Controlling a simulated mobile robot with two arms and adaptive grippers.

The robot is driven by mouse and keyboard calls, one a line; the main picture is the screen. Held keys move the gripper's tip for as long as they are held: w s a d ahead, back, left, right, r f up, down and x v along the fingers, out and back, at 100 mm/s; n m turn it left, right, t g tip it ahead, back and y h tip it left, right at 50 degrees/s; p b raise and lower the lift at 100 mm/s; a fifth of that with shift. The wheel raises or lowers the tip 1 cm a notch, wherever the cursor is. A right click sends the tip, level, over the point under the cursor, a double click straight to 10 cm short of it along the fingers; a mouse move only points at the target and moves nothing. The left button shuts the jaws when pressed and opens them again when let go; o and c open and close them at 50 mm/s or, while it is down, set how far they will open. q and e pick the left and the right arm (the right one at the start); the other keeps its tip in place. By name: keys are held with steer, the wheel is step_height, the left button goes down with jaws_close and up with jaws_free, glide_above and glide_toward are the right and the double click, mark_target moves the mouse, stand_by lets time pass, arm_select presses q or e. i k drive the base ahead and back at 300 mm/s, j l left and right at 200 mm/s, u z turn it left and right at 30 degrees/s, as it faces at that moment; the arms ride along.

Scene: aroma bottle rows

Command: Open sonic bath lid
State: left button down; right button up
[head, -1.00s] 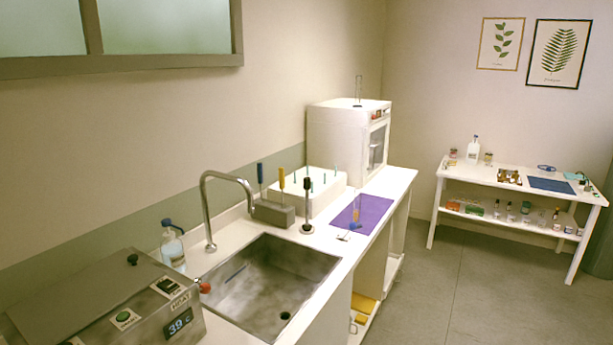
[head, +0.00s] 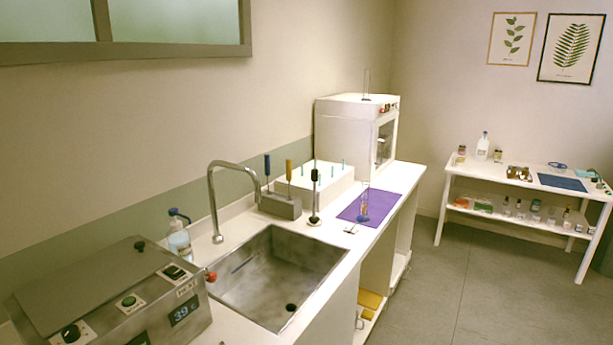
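The sonic bath (head: 150,318) is a steel box at the lower left of the head view, on the counter left of the sink. Its flat grey lid (head: 92,282) lies shut on top, with a small black knob (head: 139,246) near its far edge. The front panel carries a green button, a black dial, a switch and a display reading 39 C. A red knob (head: 211,277) sticks out on its right side. Neither of my grippers shows in the view.
A steel sink (head: 275,280) with a tall faucet (head: 213,195) is right of the bath. A squeeze bottle (head: 179,240) stands behind the bath. Farther along are a tool block (head: 280,206), a purple mat (head: 382,206) and a white cabinet (head: 345,140). The floor (head: 455,290) at right is clear.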

mark_target(51, 303)
steer(key=u, duration=1.25)
steer(key=i+l+u, duration=0.1)
steer(key=l, duration=0.7)
steer(key=i+l, duration=0.1)
steer(key=l, duration=0.7)
steer(key=u, duration=0.05)
